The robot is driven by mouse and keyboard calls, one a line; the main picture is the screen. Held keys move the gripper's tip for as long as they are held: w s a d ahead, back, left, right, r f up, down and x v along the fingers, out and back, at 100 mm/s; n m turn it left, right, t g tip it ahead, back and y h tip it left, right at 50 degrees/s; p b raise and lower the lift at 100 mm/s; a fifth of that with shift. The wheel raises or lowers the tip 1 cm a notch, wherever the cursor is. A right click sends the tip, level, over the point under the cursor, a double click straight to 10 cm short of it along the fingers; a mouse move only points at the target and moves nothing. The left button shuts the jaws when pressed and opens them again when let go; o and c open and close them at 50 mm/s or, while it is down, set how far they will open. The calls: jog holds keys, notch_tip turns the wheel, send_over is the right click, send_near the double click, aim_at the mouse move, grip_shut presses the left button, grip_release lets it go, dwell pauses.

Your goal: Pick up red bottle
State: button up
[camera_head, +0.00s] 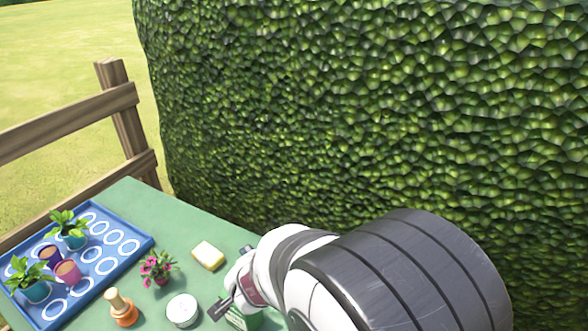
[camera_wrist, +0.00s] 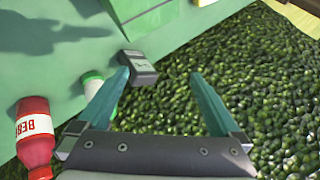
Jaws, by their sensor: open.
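The red bottle (camera_wrist: 35,135), with a white label with dark red lettering, is at the lower left of the wrist view, partly cut off by the frame edge. My gripper (camera_wrist: 160,76) is open, with its two teal fingers spread and nothing held between them. The bottle is outside the fingers, to the left of the left finger and apart from it. In the head view my white and dark arm hides much of the table's right part, and I cannot clearly make out the bottle there.
A white-capped green bottle (camera_wrist: 92,84) and a dark grey block (camera_wrist: 138,66) are close to the left finger. The green table (camera_head: 195,225) also holds a blue tray (camera_head: 137,243) of pots, a pink flower (camera_head: 157,267), a sponge (camera_head: 208,255) and a hedge (camera_head: 380,110) behind.

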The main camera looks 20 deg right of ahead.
jog(key=s+d+f+m+g+h, duration=0.45)
jog(key=s+d+g+h, duration=0.35)
jog(key=s+d+h, duration=0.45)
jog(key=shift+y, duration=0.35)
jog(key=x, duration=1.5)
jog(key=shift+s+d+r, duration=0.15)
jog(key=shift+s+d, duration=0.1)
jog(key=shift+d, duration=0.1)
grip_shut()
